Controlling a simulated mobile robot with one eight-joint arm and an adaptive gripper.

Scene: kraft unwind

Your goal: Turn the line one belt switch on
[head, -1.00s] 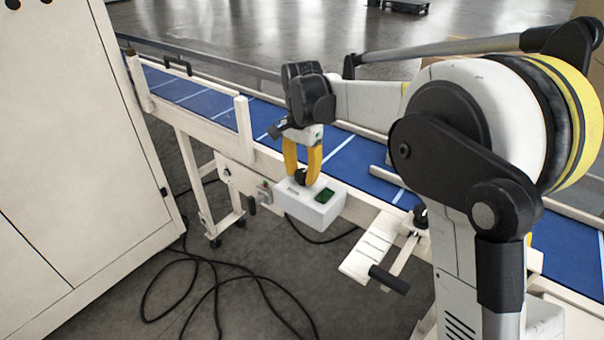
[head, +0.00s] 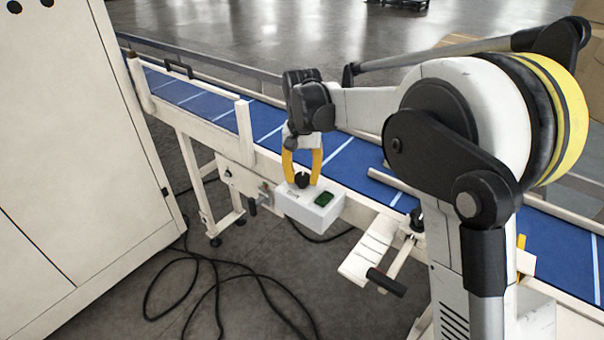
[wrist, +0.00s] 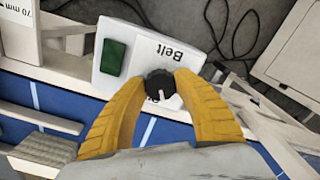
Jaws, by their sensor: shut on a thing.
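The belt switch is a black round knob (wrist: 160,84) with a white pointer mark, on a white box (head: 318,214) at the side of the conveyor. The wrist view shows the label "Belt" and a dark green rectangle (wrist: 113,57) on the box; the green part also shows in the head view (head: 324,199). My gripper (head: 302,180) has yellow fingers pointing down at the box. In the wrist view its fingertips (wrist: 161,82) are shut on the knob from both sides. The knob's pointer slants; its exact setting cannot be read.
The blue conveyor belt (head: 266,130) with white cross stripes runs behind the box. A large cream cabinet (head: 75,150) stands at left. A white bracket with a black handle (head: 386,282) juts out right of the box. Black cables (head: 215,285) lie on the floor.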

